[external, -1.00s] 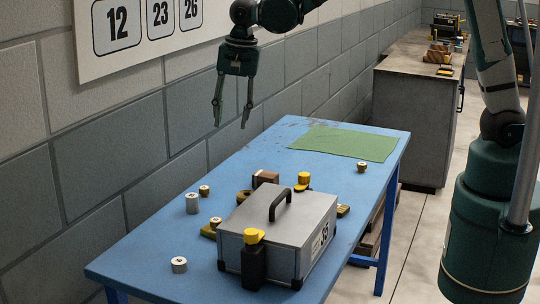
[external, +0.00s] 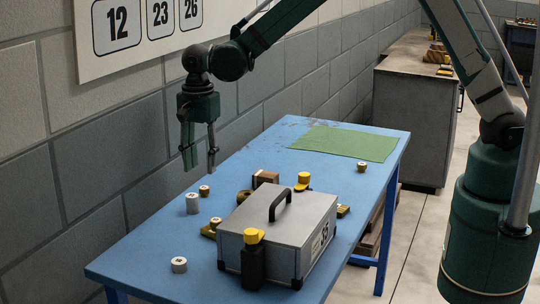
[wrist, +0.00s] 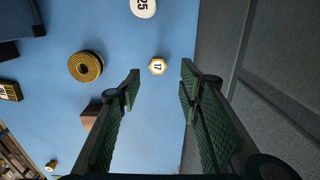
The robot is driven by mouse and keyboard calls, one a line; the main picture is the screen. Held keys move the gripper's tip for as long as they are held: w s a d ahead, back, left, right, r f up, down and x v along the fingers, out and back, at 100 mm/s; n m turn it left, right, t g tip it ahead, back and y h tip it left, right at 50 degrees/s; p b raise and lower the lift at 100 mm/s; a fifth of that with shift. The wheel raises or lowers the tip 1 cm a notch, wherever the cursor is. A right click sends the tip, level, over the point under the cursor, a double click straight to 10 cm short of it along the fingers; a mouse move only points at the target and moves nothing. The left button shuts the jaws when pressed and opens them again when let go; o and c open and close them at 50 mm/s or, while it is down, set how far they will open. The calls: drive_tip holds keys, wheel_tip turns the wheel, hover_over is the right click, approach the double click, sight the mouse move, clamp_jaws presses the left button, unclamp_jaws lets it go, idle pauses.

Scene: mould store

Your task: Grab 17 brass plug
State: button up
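The brass plug marked 17 (wrist: 157,67) shows in the wrist view as a small brass piece with a white numbered top, standing on the blue table. In the external view it appears to be the small brass plug (external: 204,190) beside a taller pale cylinder, near the wall side. My gripper (external: 200,166) is open and empty, fingers pointing down, above the plug and apart from it. In the wrist view the plug lies between the two green fingertips of my gripper (wrist: 160,72).
A pale cylinder marked 25 (wrist: 142,7) stands near the plug. A brass ring (wrist: 85,66) and a brown block (external: 265,177) lie nearby. A grey case (external: 280,222) with a handle stands at the table's front. The green mat (external: 345,143) is bare. The wall (wrist: 250,60) is close.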

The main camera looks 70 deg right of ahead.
sight(204, 187)
drive_tip(key=shift+f, duration=0.1)
drive_tip(key=shift+f, duration=1.2)
drive_tip(key=shift+f, duration=0.1)
drive_tip(key=shift+s+f+b, duration=0.2)
drive_tip(key=shift+f+b, duration=0.55)
drive_tip(key=shift+f, duration=1.75)
drive_tip(key=c, duration=1)
